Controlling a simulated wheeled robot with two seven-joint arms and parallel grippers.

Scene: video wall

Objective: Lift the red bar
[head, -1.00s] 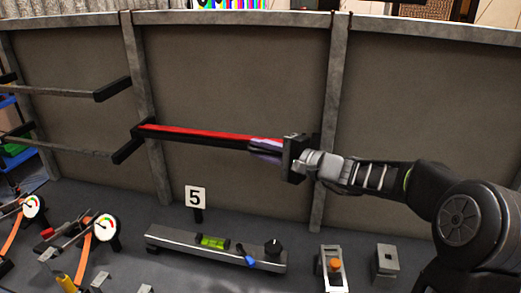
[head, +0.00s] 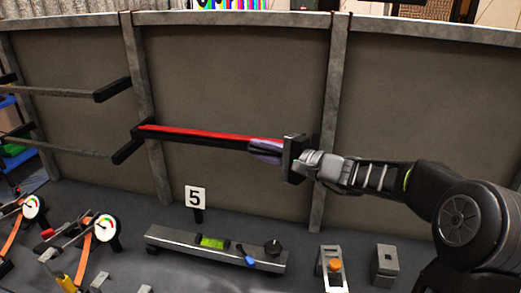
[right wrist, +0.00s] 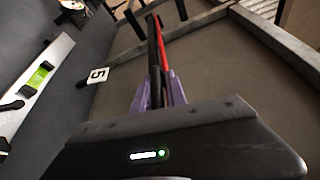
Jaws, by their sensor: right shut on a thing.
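The red bar (head: 200,133) runs across the middle panel in the head view, with a black length along its lower side. Its left end is at a black bracket (head: 130,148) by the grey post. My right gripper (head: 265,150) is shut on the bar's right end, its purple fingers covering that end. In the right wrist view the red bar (right wrist: 164,52) runs away from between the purple fingers (right wrist: 158,95), beside the black length. Whether the bar rests on the bracket is unclear. My left gripper is not in view.
Below the bar stand a number 5 sign (head: 195,197) and a grey rail with a green level (head: 212,243). An orange-knobbed block (head: 334,267) and a grey block (head: 386,261) stand to the right. Gauges (head: 104,228) are at left. The panel above the bar is clear.

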